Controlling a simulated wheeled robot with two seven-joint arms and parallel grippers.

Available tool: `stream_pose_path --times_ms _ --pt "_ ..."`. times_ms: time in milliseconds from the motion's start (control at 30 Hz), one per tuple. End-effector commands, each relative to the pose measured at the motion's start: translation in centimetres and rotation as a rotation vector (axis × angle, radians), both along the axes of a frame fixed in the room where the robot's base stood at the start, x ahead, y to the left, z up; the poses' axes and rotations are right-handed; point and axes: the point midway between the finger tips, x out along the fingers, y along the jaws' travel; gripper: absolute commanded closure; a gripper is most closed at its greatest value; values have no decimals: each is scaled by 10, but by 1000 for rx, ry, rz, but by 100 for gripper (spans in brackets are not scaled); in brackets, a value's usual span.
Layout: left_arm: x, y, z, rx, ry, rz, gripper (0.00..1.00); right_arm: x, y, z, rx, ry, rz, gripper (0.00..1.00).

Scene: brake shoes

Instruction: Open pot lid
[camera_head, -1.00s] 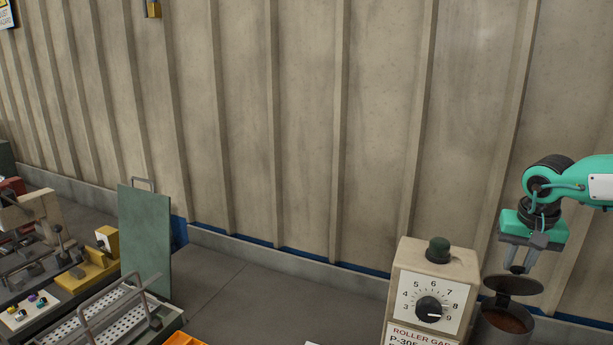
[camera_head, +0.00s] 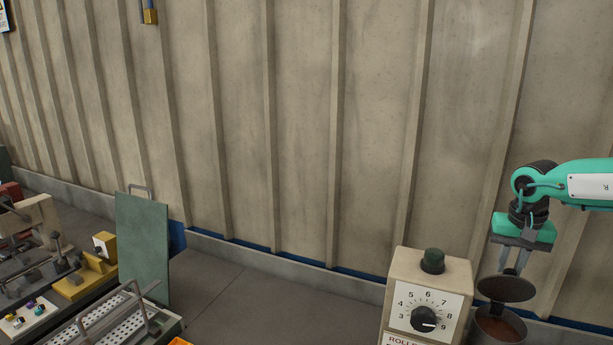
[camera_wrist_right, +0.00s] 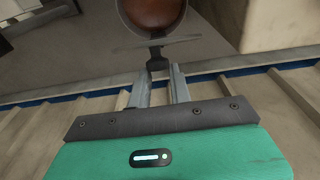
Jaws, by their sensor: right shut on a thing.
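The dark grey pot (camera_head: 484,333) stands at the lower right, partly cut off by the picture's bottom edge, with reddish-brown contents (camera_head: 502,328) visible. Its dark round lid (camera_head: 506,290) is raised and tilted above the far side of the opening. My right gripper (camera_head: 513,271) is shut on the lid's handle. In the right wrist view, the gripper fingers (camera_wrist_right: 158,84) close around the dark handle (camera_wrist_right: 157,62); the lid (camera_wrist_right: 165,46) shows nearly edge-on, with the brown contents (camera_wrist_right: 152,12) beyond. My left gripper is out of view.
A beige dial box (camera_head: 455,273) with a green knob stands just left of the pot. The ribbed wall (camera_head: 300,130) rises behind. A green board (camera_head: 143,245) and perforated tray (camera_head: 105,320) are at left. Bare grey bench (camera_head: 260,305) lies between.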

Motion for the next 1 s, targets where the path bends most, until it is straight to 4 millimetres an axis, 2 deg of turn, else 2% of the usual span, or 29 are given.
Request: stream_pose_path --times_ms 267,600,667,1000 --pt "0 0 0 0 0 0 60 1 0 1 1 0 0 94" --pt "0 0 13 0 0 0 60 11 -6 3 31 55 -1 95" --pt "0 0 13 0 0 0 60 11 -6 2 35 59 0 100" --pt "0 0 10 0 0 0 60 8 -4 0 37 63 1 100"
